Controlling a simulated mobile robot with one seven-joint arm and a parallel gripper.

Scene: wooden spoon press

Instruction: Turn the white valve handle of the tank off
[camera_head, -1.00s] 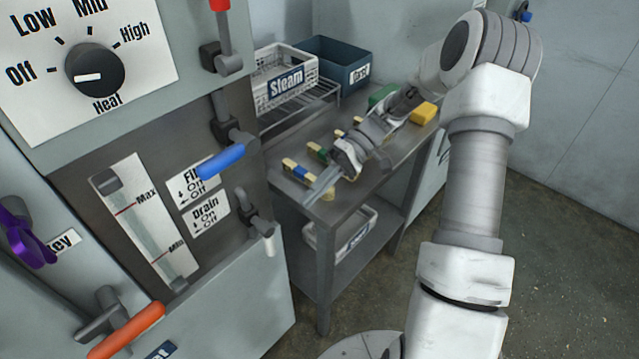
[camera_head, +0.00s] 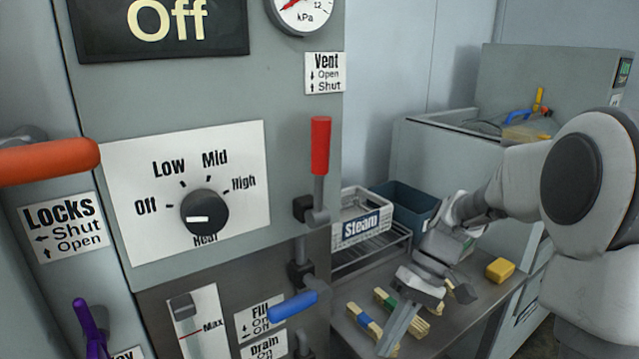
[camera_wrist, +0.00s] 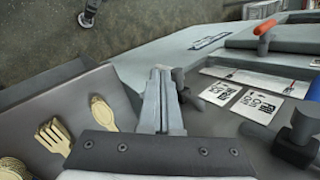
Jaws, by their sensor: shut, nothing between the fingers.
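The white valve handle is outside the head view now; only the top of the Drain label (camera_head: 264,347) shows at the bottom edge. In the wrist view a dark valve fitting (camera_wrist: 184,88) stands just right of my fingers, beside the two labels (camera_wrist: 238,100); I cannot make out a white handle on it. My gripper (camera_head: 386,346) is shut and empty, pointing down over the front of the metal table, right of the tank panel. In the wrist view my gripper (camera_wrist: 160,72) has its fingers together.
The blue Fill handle (camera_head: 293,307) and red Vent handle (camera_head: 320,146) stick out from the tank. Wooden pieces (camera_head: 365,322) lie on the table (camera_head: 455,322), with a Steam basket (camera_head: 361,224) and blue bin (camera_head: 404,207) behind.

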